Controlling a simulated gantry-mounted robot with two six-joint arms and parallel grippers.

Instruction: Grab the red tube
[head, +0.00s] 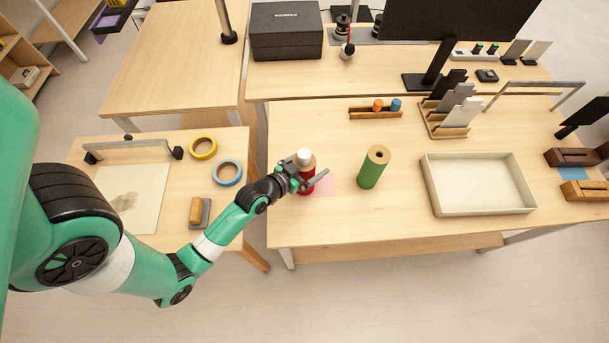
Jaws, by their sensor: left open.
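The red tube (307,189) stands upright on the front left of the right-hand table, beside a pink patch (325,188). Its top looks tan, with a white rounded piece (304,156) at or behind it. I cannot tell whether the fingers touch the tube. My right gripper is not in view.
A green tube (373,167) stands upright to the right. A cream tray (430,184) lies farther right. Behind are a small wooden rack (362,113) with orange and blue pieces and a card holder (434,125). The table's front middle is clear.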

